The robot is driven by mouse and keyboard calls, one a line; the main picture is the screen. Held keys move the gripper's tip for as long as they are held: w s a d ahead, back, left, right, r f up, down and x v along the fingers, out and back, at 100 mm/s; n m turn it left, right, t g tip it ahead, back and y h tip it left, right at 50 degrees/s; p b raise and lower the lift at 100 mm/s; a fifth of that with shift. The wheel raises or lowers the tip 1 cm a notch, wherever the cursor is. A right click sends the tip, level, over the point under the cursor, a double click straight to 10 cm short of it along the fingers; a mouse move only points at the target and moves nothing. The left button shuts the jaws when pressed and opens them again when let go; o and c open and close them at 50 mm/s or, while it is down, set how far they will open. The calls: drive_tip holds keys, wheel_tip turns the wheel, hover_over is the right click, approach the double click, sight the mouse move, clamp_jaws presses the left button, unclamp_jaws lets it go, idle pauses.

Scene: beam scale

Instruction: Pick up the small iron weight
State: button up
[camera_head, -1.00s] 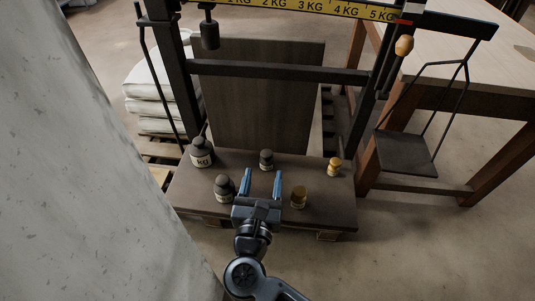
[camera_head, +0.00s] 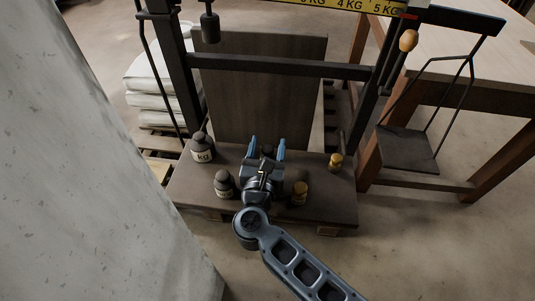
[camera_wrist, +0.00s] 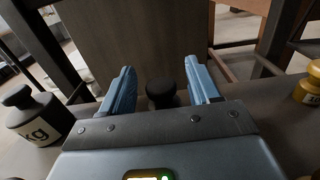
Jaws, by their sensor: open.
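The small iron weight (camera_wrist: 161,94) is a dark, round-topped weight standing on the scale's dark platform (camera_head: 330,212). In the wrist view it shows between my two blue fingers, with its lower part hidden behind my gripper's body. In the head view only the top of the small weight (camera_head: 267,149) shows. My gripper (camera_head: 267,142) is open, its fingers on either side of the weight and apart from it. The fingers (camera_wrist: 159,70) also show in the wrist view. I cannot tell whether they touch the platform.
A larger iron weight (camera_head: 203,149) marked KG stands at left; another dark weight (camera_head: 224,184) stands nearer. A wooden backboard (camera_head: 262,85) rises behind, between dark posts. A hanging pan (camera_head: 408,150) is at right.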

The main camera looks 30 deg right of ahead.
drive_tip(key=shift+c, duration=0.4)
clamp_jaws()
